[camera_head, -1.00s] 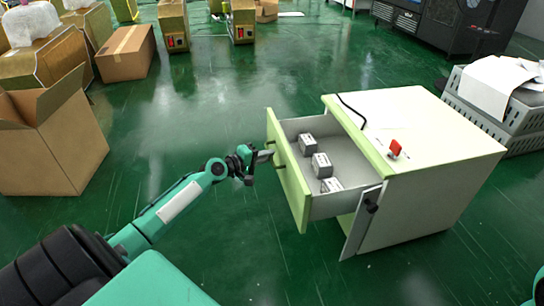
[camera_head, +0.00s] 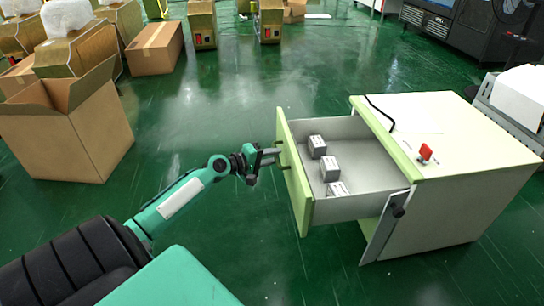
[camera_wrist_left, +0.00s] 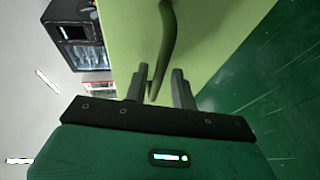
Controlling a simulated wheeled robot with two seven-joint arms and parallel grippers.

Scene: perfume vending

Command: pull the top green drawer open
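The green-fronted top drawer (camera_head: 297,185) stands well out of the white cabinet (camera_head: 450,195), showing its grey inside. Several small grey-and-white boxes (camera_head: 329,167) lie in it. My left gripper (camera_head: 272,156) is at the outer face of the drawer front, by its handle. In the left wrist view the curved green handle (camera_wrist_left: 169,35) runs down between the two dark fingers (camera_wrist_left: 161,88). The fingers are apart, with a visible gap beside the handle. The green drawer face (camera_wrist_left: 220,40) fills the upper middle there. My right gripper is not in view.
A red button (camera_head: 425,153) and a black cable are on the cabinet top. A dark-edged door (camera_head: 384,228) hangs ajar below the drawer. Cardboard boxes (camera_head: 75,140) stand at the left. The green floor (camera_head: 215,100) between is clear.

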